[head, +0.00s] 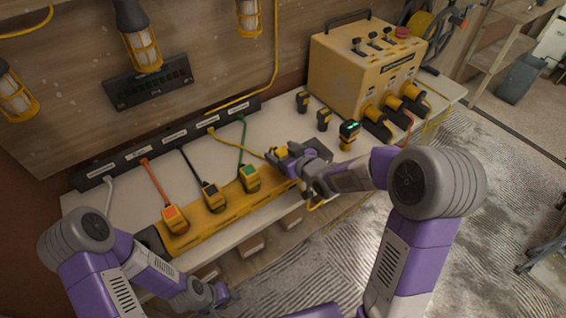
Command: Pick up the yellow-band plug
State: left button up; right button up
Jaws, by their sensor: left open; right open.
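A yellow cord (236,147) runs from the labelled black rail to a plug (279,152) at my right gripper (280,162). This is probably the yellow-band plug; the gripper hides most of it, and its band is not clear. My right gripper is open at the right end of the yellow power strip (219,214), around or right beside that plug; I cannot tell which. Plugs with orange (175,219), dark (212,197) and green (249,178) markings sit in the strip to the left. My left gripper (224,295) is open and empty, low in front of the bench.
The black rail (160,147) lies along the wall. Several loose black-and-yellow plugs, one with a green light (348,133), stand right of my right gripper. A yellow power box (365,75) stands behind them. Other cords cross the white bench (120,205). Lamps hang above.

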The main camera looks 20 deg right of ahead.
jog(key=c, duration=1.1)
